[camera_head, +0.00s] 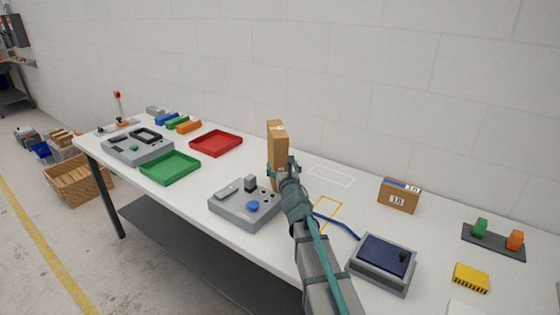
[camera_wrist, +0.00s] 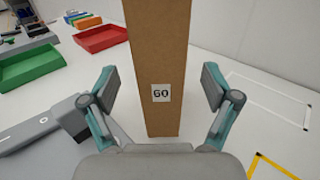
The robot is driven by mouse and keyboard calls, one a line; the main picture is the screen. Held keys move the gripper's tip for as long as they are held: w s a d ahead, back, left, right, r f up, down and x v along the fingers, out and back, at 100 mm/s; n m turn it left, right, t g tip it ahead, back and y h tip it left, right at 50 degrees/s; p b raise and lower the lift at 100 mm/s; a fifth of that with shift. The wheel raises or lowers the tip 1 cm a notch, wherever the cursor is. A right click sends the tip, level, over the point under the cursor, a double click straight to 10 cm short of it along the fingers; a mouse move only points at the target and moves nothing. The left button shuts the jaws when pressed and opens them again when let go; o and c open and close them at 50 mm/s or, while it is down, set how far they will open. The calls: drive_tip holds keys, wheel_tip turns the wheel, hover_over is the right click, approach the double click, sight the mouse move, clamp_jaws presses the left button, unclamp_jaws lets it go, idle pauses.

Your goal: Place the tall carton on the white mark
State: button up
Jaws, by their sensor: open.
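The tall carton (camera_head: 277,142) is a brown upright box on the white table, partly hidden behind my gripper in the head view. In the wrist view the carton (camera_wrist: 158,60) stands between my fingers and bears a label reading 60. My gripper (camera_wrist: 160,88) is open, with one finger on each side of the carton and gaps to both; in the head view my gripper (camera_head: 284,168) is at the carton's lower part. The white mark (camera_head: 331,175) is an empty white outline right of the carton; it also shows in the wrist view (camera_wrist: 268,101).
A yellow outline (camera_head: 328,212) lies in front of the white mark. A grey device (camera_head: 243,210) stands left of my arm, a small carton (camera_head: 399,196) to the right. Red (camera_head: 216,143) and green (camera_head: 170,168) trays lie left. A scale-like device (camera_head: 382,264) stands front right.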

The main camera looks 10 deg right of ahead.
drive_tip(key=s, duration=0.5)
idle(0.3)
